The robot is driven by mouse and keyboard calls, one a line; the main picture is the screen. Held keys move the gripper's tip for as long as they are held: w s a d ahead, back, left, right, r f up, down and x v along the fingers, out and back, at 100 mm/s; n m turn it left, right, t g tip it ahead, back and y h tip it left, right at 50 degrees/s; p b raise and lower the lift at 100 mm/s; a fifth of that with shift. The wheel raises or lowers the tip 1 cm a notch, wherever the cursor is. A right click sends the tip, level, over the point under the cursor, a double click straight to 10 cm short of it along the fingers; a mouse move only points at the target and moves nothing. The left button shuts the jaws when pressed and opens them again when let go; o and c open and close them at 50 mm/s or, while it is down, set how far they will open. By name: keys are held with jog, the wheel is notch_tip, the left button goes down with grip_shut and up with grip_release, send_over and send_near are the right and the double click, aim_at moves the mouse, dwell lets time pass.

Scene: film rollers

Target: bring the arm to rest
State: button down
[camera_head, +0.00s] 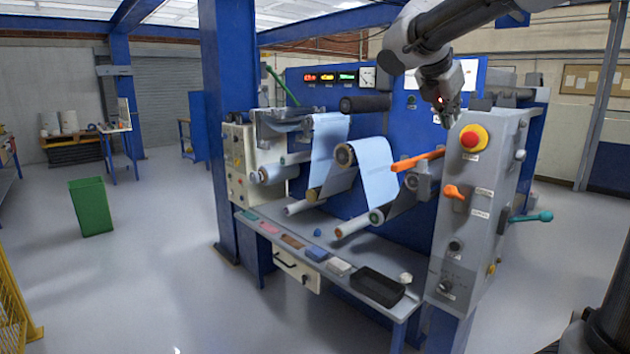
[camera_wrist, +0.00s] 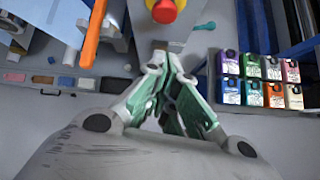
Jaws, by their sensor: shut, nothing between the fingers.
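My gripper (camera_head: 446,112) hangs from my raised arm at the upper right of the head view. It is beside the top of the machine's grey control post (camera_head: 478,205), close to the red emergency button with its yellow base (camera_head: 473,138). In the wrist view my gripper's fingers (camera_wrist: 172,118) are together, with nothing held. The red button (camera_wrist: 164,10) shows beyond the fingertips there. An orange lever (camera_head: 417,160) reaches left from the post; it also shows in the wrist view (camera_wrist: 94,32).
A blue film machine with rollers (camera_head: 375,170) fills the centre. Its front shelf holds a black tray (camera_head: 377,287) and several small blocks. A green bin (camera_head: 91,207) stands on open floor at left. Several coloured cartridges (camera_wrist: 253,93) sit at right in the wrist view.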

jog(key=s+a+f+m+g+y, duration=0.1)
jog(key=s+a+f+m+y, duration=0.15)
jog(key=f+m, duration=0.4)
jog(key=s+f+m+y, duration=0.1)
jog(key=s+f+m, duration=0.2)
jog(key=s+m, duration=0.2)
jog(key=s+d+f+m+y, duration=0.1)
jog(key=s+f+m, duration=0.3)
jog(key=s, duration=0.8)
jog(key=s+f+m+y, duration=0.2)
jog(key=s+f+m, duration=0.2)
jog(key=s+m, duration=0.4)
jog(key=shift+s+d+f, duration=0.25)
jog(key=shift+d, duration=0.1)
jog(key=shift+y, duration=0.25)
